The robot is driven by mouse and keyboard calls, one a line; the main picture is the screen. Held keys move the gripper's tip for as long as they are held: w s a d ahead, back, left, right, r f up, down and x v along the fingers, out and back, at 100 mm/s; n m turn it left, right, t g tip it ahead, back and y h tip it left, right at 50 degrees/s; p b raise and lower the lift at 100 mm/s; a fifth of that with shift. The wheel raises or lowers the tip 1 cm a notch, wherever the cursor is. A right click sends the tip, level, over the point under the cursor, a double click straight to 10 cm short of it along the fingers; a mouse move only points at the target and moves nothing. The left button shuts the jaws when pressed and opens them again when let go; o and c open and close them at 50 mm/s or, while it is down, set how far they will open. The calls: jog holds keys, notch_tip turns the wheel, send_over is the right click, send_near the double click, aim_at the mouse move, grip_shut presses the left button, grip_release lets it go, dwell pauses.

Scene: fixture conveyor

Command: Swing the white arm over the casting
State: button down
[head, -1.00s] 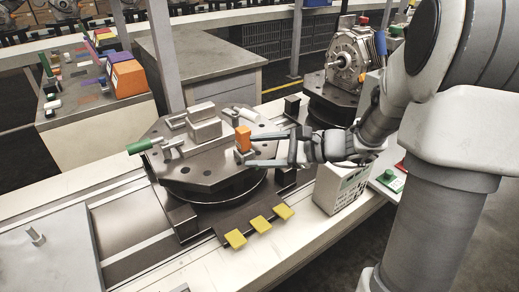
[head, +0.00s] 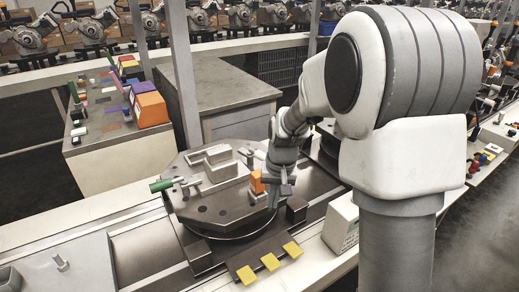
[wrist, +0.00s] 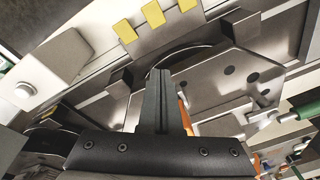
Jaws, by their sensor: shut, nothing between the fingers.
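The grey block-shaped casting (head: 217,164) sits on the octagonal fixture plate (head: 205,209). A pale, whitish clamp arm (head: 248,153) stands at the plate's back right, beside the casting; whether it lies over the casting is hard to tell. A green-handled clamp (head: 162,184) is at the left and an orange-capped clamp (head: 257,183) at the front right, both on the plate. My gripper (head: 273,204) points down at the plate's right edge, close beside the orange clamp. In the wrist view its fingers (wrist: 158,78) are shut and empty; they partly hide something orange (wrist: 182,115).
Several yellow tabs (head: 270,262) line the fixture's front edge. A white box (head: 341,224) stands to the right. A grey cabinet (head: 217,86) is behind, and a side table with coloured boxes (head: 149,108) is at the back left.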

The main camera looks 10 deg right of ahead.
aim_at(259, 157)
jog(key=w+a+r+n+t+h+p, duration=0.25)
jog(key=w+a+r+n+t, duration=0.25)
jog(key=w+r+n, duration=0.4)
jog(key=shift+m, duration=0.3)
jog(key=x, duration=0.3)
jog(key=w+x, duration=0.1)
jog(key=x, duration=0.2)
jog(key=p+x, duration=0.1)
jog(key=x, duration=0.3)
jog(key=shift+w+a+r, duration=0.2)
jog(key=shift+a+r, duration=0.05)
jog(key=shift+r, duration=0.15)
jog(key=shift+w+d+f+p, duration=0.2)
jog(key=shift+w+d+p, duration=0.15)
jog(key=shift+w+d, duration=0.35)
jog(key=shift+w+d+f+p, duration=0.15)
jog(key=shift+w+d+p, duration=0.25)
jog(key=shift+d, duration=0.45)
jog(key=shift+w, duration=0.1)
